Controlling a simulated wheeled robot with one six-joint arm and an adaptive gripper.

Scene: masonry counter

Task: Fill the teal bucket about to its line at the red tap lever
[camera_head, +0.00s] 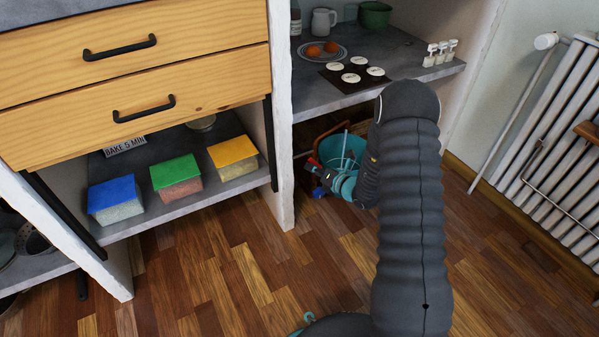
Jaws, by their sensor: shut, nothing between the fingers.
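The teal bucket (355,146) stands low under the counter, in the open bay right of the white wall post. My forearm partly hides it, and its fill line and any water in it cannot be made out. A small red part, seemingly the red tap lever (312,163), shows at the left of the bucket. My gripper (322,175) is shut and empty, in front of the bucket's left side and close to the red part. Whether they touch cannot be told. A small blue part (319,191) shows just below.
Above the bucket, a grey counter (310,97) bears a plate (322,52), a dark mat with white discs and a green pot (374,14). Blue, green and yellow-lidded boxes sit on the left shelf. A radiator (560,140) is at right.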

